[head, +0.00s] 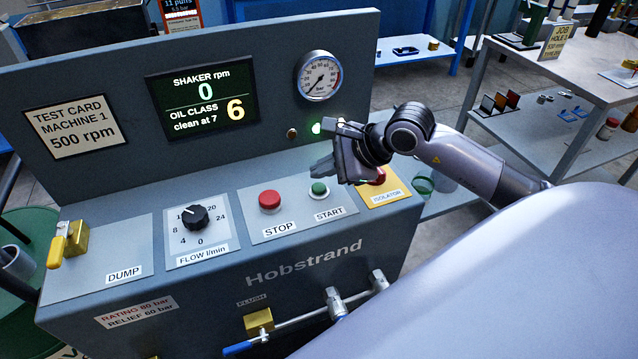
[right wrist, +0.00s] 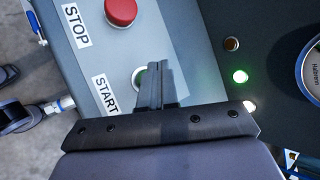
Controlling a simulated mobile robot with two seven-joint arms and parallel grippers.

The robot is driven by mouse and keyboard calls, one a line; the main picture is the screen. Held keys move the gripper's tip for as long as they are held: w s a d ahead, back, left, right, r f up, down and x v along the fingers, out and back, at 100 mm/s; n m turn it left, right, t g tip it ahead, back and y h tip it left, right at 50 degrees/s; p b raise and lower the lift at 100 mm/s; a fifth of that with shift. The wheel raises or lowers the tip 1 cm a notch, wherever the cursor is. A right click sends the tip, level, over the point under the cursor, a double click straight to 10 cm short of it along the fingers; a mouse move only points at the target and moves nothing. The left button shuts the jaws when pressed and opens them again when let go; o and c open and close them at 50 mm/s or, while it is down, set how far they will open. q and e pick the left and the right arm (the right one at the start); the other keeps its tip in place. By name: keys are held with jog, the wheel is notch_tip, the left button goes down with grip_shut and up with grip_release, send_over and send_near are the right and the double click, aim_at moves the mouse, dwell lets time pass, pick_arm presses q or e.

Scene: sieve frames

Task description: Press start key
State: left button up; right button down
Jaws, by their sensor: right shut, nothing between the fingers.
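The green START key (head: 319,189) sits on a grey plate of the machine's sloping panel, above its START label. My right gripper (head: 320,168) is shut and empty, with its fingertips just above and behind the key in the head view. In the right wrist view the shut fingers (right wrist: 155,75) cover much of the key (right wrist: 139,79); only its left part shows. I cannot tell whether they touch it. The display (head: 202,95) reads shaker rpm 0 and oil class 6. My left gripper is not in view.
The red STOP button (head: 270,200) is close left of the key. The yellow ISOLATOR plate (head: 385,195) is to the right, its red knob partly behind my gripper. The black flow knob (head: 195,216) and yellow dump lever (head: 57,251) are further left. A green lamp (head: 316,128) glows.

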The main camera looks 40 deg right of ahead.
aim_at(323, 189)
notch_tip(323, 189, up, 4)
jog(key=shift+r+p, duration=0.1)
jog(key=shift+p, duration=0.85)
